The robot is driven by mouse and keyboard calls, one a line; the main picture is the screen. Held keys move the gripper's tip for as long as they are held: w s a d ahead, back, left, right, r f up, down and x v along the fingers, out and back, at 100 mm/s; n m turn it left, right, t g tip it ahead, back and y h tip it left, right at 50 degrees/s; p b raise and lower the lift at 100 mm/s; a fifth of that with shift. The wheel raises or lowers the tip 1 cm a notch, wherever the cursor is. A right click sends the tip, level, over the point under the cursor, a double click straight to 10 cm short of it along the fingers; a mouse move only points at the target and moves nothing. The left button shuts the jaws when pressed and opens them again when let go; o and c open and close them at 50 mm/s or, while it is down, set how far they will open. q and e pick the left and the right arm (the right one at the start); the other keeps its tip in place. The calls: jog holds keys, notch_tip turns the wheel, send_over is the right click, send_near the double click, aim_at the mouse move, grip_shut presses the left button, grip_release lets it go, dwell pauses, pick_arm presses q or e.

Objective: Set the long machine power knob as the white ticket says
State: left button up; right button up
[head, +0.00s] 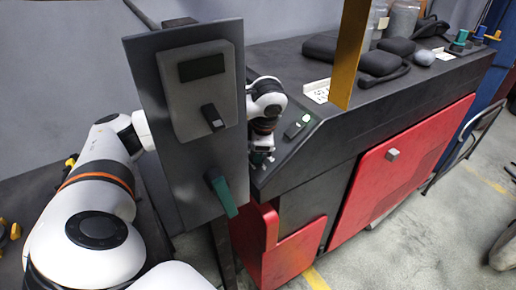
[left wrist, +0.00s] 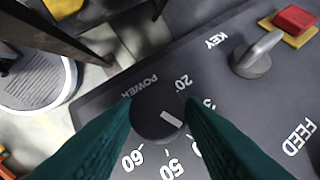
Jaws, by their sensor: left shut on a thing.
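The long machine (head: 400,100) has a dark top and red doors. Its black power knob (left wrist: 150,118) shows in the left wrist view under the word POWER. My left gripper (left wrist: 158,112) is shut on the knob, one teal fingertip on each side. The knob's white pointer line faces lower right, between the 20 and the 50. The figures there are partly hidden by a finger. In the head view my left gripper (head: 262,158) is at the machine's near end and the knob cannot be made out. A white ticket (head: 318,90) lies on the machine top; its writing is too small to read.
A grey upright panel (head: 180,170) with a dark switch and a teal handle (head: 221,196) stands before my left arm and hides part of it. A yellow post (head: 350,50) rises in front. A key switch (left wrist: 258,55) and a red button (left wrist: 296,18) sit near the knob.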

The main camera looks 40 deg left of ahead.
pick_arm(q)
jog(key=o, duration=0.7)
jog(key=shift+r, duration=0.1)
jog(key=shift+p+v, duration=0.5)
jog(key=shift+v, duration=5.5)
jog(key=shift+s, duration=0.1)
